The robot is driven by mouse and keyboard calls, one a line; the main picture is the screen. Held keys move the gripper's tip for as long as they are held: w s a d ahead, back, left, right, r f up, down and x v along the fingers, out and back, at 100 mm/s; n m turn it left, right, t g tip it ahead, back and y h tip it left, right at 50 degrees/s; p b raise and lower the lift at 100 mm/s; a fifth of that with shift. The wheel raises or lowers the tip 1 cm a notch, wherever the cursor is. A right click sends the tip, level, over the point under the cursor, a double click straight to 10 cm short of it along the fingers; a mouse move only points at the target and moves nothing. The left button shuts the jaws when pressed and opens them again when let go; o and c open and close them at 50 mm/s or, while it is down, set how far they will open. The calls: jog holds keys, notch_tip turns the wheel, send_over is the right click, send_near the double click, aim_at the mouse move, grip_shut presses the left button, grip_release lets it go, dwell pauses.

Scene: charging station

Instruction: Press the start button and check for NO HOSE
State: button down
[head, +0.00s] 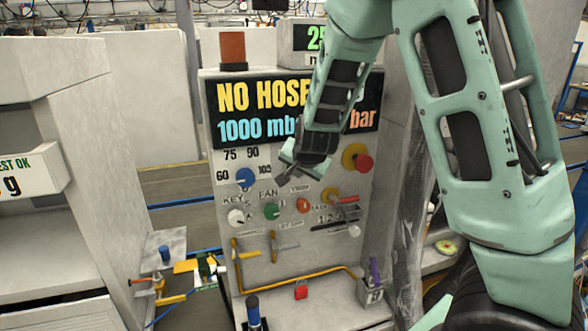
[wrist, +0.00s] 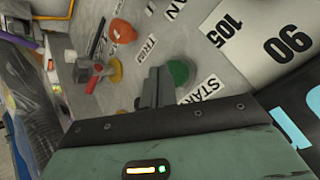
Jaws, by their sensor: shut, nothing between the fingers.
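The grey control panel (head: 215,150) faces me, and its display (head: 240,105) reads NO HOSE above 1000 mbar, partly covered by my arm. My gripper (head: 287,168) is shut and empty in front of the panel, above the green button in the head view. In the wrist view my gripper (wrist: 156,76) has its fingertips just left of the green button. I cannot tell whether they touch it.
A red knob on yellow (head: 362,161), a blue dial (head: 245,178) and a white key knob (head: 236,216) are nearby. A yellow pipe (head: 300,271) and red padlock (head: 301,290) are below.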

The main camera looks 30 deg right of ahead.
jog(key=shift+s, duration=0.15)
jog(key=shift+s+a+p, duration=0.15)
jog(key=shift+s+a, duration=0.1)
jog(key=shift+s, duration=0.55)
jog(key=shift+s+a+p, duration=0.1)
jog(key=shift+s+a, duration=0.15)
jog(key=shift+s, duration=0.55)
jog(key=shift+s+a+p, duration=0.15)
jog(key=shift+s+a, duration=0.1)
jog(key=shift+s, duration=0.55)
jog(key=s+a+f+n+g+y+b, duration=0.25)
jog(key=s+a+n, duration=0.2)
jog(key=a, duration=0.45)
jog(key=s+a+f+n+g+y+b, duration=0.1)
jog(key=s+a+f+n+y+b, duration=0.25)
jog(key=a, duration=0.65)
jog(key=s+a+n+g+h, duration=0.1)
jog(key=s+n, duration=0.4)
jog(key=s, duration=0.5)
jog(key=s+a+n+g+h+b, duration=0.1)
jog(key=s+a+n+g, duration=0.2)
jog(key=s, duration=0.7)
jog(key=a+n, duration=0.2)
jog(key=n, duration=0.1)
jog(key=shift+s+a+f+n+g, duration=0.3)
jog(key=shift+s+a+f+g, duration=0.05)
